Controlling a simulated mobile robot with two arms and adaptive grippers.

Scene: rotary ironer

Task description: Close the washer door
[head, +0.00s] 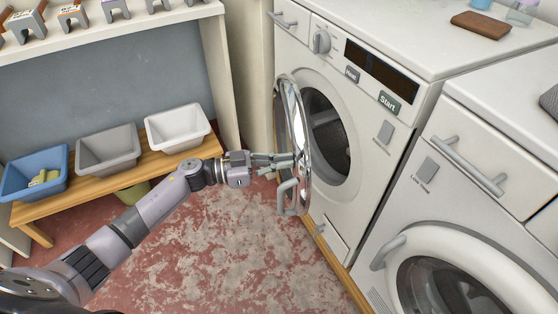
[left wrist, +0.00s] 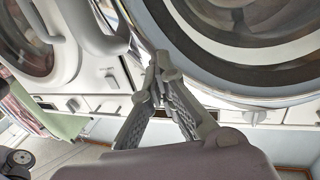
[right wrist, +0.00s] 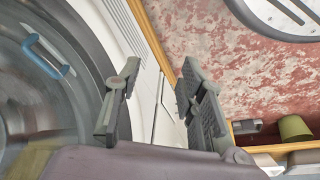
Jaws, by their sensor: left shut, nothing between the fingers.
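The washer (head: 330,60) is the white machine with a Start button in the head view. Its round door (head: 299,125) stands open, swung out to the left of the dark drum opening (head: 328,135). A grey handle (head: 287,196) is on the door's outer side. My left gripper (head: 284,161) is shut and empty, its tips close to the door's outer side, just above the handle; contact is unclear. In the left wrist view its closed fingers (left wrist: 160,66) lie before a large round rim. My right gripper (right wrist: 155,90) is open and empty, seen only in the right wrist view.
A second white machine (head: 470,185) stands at the right with its round door (head: 440,265) shut. A wooden bench (head: 120,178) with blue, grey and white bins is at the left. The red, worn floor (head: 220,250) between is clear.

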